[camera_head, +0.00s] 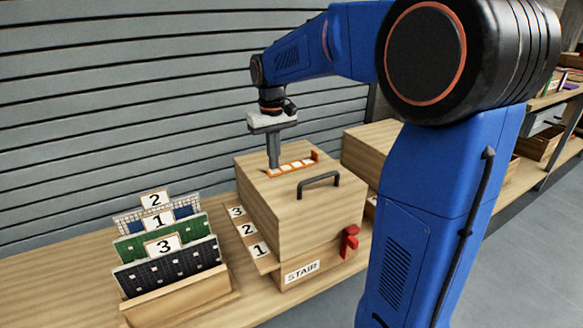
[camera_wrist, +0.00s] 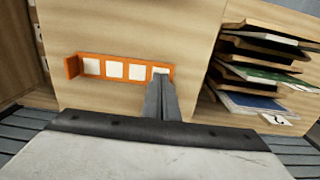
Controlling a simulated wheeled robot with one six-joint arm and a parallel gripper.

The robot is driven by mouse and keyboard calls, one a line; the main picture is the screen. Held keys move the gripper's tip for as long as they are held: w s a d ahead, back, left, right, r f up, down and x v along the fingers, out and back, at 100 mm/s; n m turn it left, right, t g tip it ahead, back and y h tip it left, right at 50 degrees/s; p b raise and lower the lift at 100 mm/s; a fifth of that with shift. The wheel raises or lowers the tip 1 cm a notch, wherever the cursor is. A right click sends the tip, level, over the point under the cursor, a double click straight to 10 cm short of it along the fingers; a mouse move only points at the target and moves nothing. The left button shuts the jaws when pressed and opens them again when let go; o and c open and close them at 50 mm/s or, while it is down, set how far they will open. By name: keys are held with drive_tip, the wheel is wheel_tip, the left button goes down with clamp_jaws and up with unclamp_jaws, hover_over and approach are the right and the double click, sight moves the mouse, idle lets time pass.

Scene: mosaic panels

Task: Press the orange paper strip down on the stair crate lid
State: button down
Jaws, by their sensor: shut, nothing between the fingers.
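The stair crate (camera_head: 300,222) is a wooden box on the bench with a STAIR label and a black handle on its lid (camera_head: 275,195). The orange strip (camera_head: 292,166) with white squares lies along the lid, one end turned up. In the wrist view the orange strip (camera_wrist: 127,69) runs across the wooden lid (camera_wrist: 115,30), with its raised end at the left. My gripper (camera_head: 274,165) is shut and empty, pointing down at the strip's left end in the head view. In the wrist view its fingertips (camera_wrist: 161,78) overlap the strip's right end; I cannot tell whether they touch it.
A rack (camera_head: 180,292) with numbered mosaic panels stands left of the crate. A numbered wooden board (camera_head: 252,238) lies at the crate's left side. A red clamp (camera_head: 349,242) is on the crate's front. Another wooden box (camera_head: 367,150) stands behind it to the right.

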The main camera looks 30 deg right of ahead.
drive_tip(key=shift+f, duration=0.65)
idle(0.5)
drive_tip(key=shift+r, duration=0.15)
wheel_tip(320, 180, up, 8)
idle(1.3)
idle(0.4)
